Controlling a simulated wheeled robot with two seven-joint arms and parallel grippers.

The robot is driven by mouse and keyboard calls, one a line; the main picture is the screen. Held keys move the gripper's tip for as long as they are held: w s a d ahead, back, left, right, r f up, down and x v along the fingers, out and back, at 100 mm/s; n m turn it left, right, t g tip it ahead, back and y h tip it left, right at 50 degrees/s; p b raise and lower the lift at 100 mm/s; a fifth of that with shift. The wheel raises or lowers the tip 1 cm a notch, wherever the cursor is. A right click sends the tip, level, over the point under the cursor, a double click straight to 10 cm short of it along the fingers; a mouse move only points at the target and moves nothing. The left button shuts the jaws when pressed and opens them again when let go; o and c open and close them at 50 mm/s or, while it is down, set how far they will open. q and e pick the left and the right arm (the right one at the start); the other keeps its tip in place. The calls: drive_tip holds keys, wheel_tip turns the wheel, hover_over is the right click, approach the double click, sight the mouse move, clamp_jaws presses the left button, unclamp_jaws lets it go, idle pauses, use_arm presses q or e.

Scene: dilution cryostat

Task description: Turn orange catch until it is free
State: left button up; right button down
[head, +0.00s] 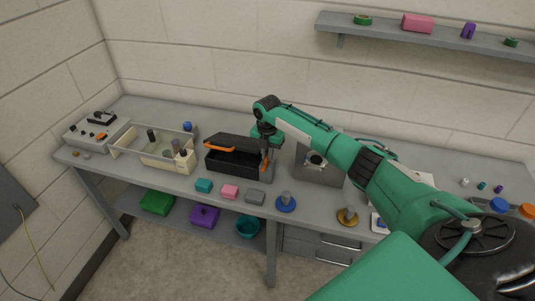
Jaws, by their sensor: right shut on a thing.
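A black case (233,164) with a raised, tilted lid and an orange bar (220,149) along the lid's front stands on the grey bench. The small orange catch (265,166) shows at the case's right end. My right gripper (266,152) points down over this right end and is shut on the catch, as far as the small view shows. The gripper and its wrist hide part of the lid's right side. My left gripper is not in view.
Teal, pink and grey blocks (230,191) lie in front of the case, with a blue-based post (286,203) to their right. A clear-walled tray (154,149) stands left. A grey metal panel (318,167) stands close on the right, behind my forearm.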

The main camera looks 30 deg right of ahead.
drive_tip(key=shift+r+n, duration=0.1)
drive_tip(key=shift+n, duration=0.5)
drive_tip(key=c, duration=1.5)
unclamp_jaws()
drive_tip(key=shift+o, duration=0.2)
drive_tip(key=shift+s, duration=0.1)
drive_tip(key=shift+a+r, duration=0.1)
